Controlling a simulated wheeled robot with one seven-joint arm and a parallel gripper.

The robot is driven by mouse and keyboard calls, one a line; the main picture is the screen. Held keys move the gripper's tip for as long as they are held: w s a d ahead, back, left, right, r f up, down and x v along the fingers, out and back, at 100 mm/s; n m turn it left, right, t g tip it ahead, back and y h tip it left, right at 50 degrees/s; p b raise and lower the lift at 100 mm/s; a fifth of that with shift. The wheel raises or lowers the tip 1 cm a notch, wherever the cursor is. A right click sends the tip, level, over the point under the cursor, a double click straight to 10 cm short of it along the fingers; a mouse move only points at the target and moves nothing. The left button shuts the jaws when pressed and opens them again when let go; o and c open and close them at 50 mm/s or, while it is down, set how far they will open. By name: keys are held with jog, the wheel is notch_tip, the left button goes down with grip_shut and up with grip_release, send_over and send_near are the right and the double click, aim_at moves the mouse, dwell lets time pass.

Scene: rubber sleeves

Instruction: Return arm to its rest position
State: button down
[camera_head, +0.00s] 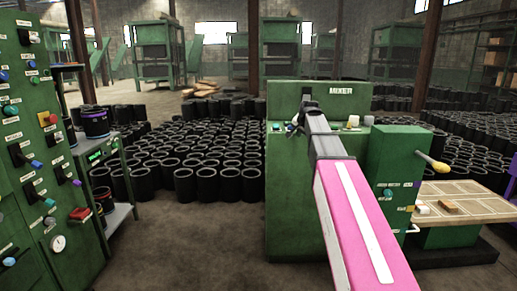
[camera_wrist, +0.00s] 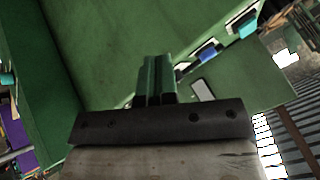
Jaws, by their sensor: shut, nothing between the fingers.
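My arm, pink with a white stripe and a grey end section, reaches forward from the lower right of the head view toward the green mixer (camera_head: 294,215). My gripper (camera_head: 307,92) is at its far end, in front of the mixer's upper panel near the MIXER label. In the wrist view my gripper's fingers (camera_wrist: 156,68) are together with nothing between them. Green panels (camera_wrist: 110,35) of a machine fill much of the wrist view beyond the fingers. Whether the fingertips touch the mixer cannot be told.
A green control cabinet (camera_head: 35,170) with knobs and levers stands at the left, beside a scale shelf (camera_head: 119,216) with a dark bucket (camera_head: 95,122). Many black rubber sleeves (camera_head: 185,184) cover the floor behind. A wooden-topped table (camera_head: 465,205) stands at the right. Floor at the front left is clear.

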jog(key=s+f+n+g, duration=0.2)
jog(key=s+f, duration=0.6)
jog(key=f, duration=0.5)
jog(key=s+f+n+g, duration=0.2)
jog(key=s+f, duration=0.6)
jog(key=f, duration=0.4)
jog(key=s+f+n+g, duration=0.3)
jog(key=s+f+g, duration=0.1)
jog(key=s+f, duration=1)
jog(key=s, duration=0.4)
jog(key=shift+s+a+f+h, duration=0.2)
jog(key=shift+s+f+h, duration=0.05)
jog(key=shift+f+h, duration=0.15)
